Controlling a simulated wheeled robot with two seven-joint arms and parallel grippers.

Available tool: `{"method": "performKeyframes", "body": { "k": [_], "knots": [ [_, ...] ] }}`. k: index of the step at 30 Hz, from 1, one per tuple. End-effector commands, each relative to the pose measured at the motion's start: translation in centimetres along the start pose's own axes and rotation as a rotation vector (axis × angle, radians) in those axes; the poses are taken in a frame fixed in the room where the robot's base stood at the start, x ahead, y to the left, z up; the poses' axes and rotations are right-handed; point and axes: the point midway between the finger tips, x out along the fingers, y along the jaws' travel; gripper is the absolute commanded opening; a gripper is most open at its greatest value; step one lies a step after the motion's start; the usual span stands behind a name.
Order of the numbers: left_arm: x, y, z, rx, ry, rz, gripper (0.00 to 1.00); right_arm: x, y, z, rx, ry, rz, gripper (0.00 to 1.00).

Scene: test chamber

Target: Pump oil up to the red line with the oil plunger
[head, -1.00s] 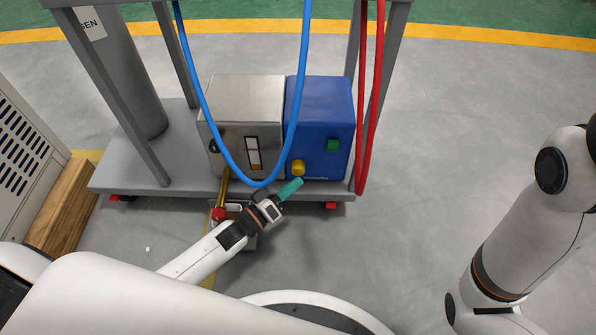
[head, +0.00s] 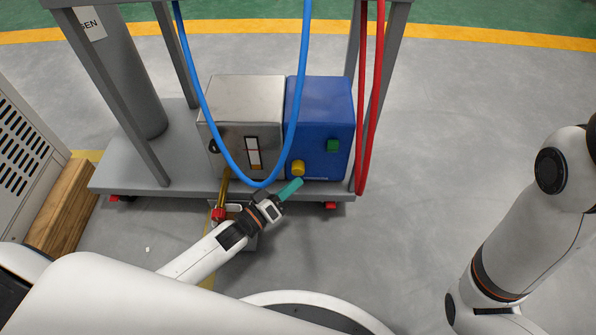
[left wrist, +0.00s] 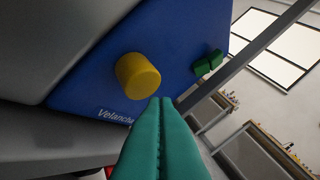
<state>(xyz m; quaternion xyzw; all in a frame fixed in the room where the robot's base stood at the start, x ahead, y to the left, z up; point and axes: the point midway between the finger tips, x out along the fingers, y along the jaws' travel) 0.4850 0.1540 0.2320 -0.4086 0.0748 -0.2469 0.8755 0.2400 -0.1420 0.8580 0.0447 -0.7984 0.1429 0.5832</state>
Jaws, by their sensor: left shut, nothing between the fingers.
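A grey metal box (head: 241,100) on the cart carries an upright gauge (head: 253,150), white with a brownish band low in it; a red line is too small to make out. A brass rod (head: 224,187) with a red end (head: 218,214) slopes down in front of the cart; it may be the oil plunger. My left gripper (head: 298,182) is shut and empty, its teal fingers pointing at the blue box (head: 325,110). In the left wrist view its fingertips (left wrist: 160,100) appear just below the yellow knob (left wrist: 137,76); contact cannot be told. My right gripper is not in view.
A blue hose (head: 212,130) hangs in a loop before the boxes. Red hoses (head: 368,130) hang on the right. A green knob (head: 333,145) is on the blue box. A grey cylinder (head: 125,80) stands left on the cart. Floor at right is clear.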

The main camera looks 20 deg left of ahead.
Motion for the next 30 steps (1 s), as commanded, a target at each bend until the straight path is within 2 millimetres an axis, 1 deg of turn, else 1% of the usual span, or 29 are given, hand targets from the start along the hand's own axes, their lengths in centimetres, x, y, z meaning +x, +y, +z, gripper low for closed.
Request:
{"method": "performKeyframes", "body": {
  "k": [20, 30],
  "knots": [
    [0.01, 0.00, 0.01, 0.000, 0.000, 0.000, 0.00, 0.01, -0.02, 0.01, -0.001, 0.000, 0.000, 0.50],
    [0.61, 0.40, 0.48, 0.000, 0.000, 0.000, 0.00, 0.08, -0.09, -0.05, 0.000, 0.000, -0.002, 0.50]
  ]
}}
